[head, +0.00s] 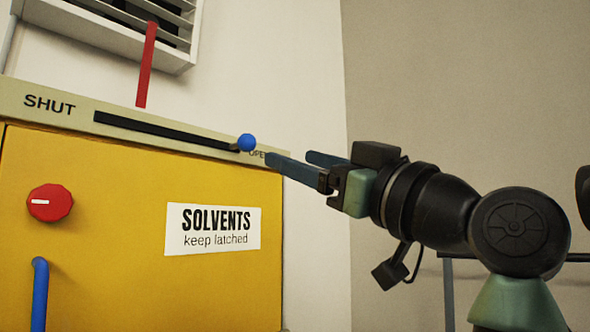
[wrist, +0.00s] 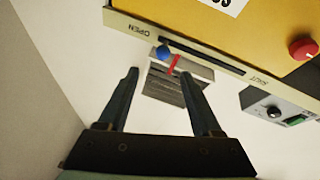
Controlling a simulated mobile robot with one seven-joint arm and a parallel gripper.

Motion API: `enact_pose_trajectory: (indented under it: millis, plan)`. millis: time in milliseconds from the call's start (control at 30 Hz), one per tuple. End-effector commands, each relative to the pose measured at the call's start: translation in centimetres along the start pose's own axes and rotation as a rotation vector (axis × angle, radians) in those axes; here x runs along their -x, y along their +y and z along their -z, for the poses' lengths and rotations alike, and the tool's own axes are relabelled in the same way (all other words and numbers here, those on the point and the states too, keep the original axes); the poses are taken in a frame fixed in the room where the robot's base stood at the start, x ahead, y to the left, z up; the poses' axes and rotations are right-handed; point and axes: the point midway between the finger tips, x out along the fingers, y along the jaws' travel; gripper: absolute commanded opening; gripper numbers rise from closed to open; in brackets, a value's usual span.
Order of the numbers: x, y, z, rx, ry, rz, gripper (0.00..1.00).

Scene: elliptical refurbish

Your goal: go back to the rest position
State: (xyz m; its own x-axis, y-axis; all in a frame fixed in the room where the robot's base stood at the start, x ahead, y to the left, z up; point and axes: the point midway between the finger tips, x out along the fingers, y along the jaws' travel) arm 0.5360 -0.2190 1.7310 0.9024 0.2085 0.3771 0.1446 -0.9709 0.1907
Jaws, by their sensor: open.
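My gripper (head: 292,164) is open and empty, pointing left in the head view. Its fingertips are near the right end of the slider panel, close to the blue ball knob (head: 246,142). The knob sits at the OPEN end of the dark slot (head: 160,130). In the wrist view both fingers of my gripper (wrist: 160,72) are spread, and the blue knob (wrist: 163,52) lies beyond the fingertips, between their lines. Nothing is between the fingers. Whether a finger touches the knob cannot be made out, but a gap seems to show.
A yellow cabinet (head: 110,210) labelled SOLVENTS has a red dial (head: 50,203) and blue handle (head: 40,290). A red bar (head: 147,65) hangs from a white louvred vent (head: 150,30) above. A grey box (wrist: 275,108) shows in the wrist view.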

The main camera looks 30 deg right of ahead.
Motion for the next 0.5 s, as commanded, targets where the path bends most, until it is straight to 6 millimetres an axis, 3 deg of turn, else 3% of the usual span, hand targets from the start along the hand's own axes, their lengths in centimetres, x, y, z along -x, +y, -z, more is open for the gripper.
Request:
enact_pose_trajectory:
  millis: [233,333,433,500]
  plan:
    - [-0.1,0.0,0.0,0.0,0.0,0.0,0.66]
    - [-0.5,-0.9,-1.1,-0.008,-0.001,-0.019,0.66]
    - [-1.3,-3.1,-3.0,-0.019,0.007,-0.066,0.66]
    - [-1.6,-5.6,-4.5,-0.026,0.025,-0.109,0.66]
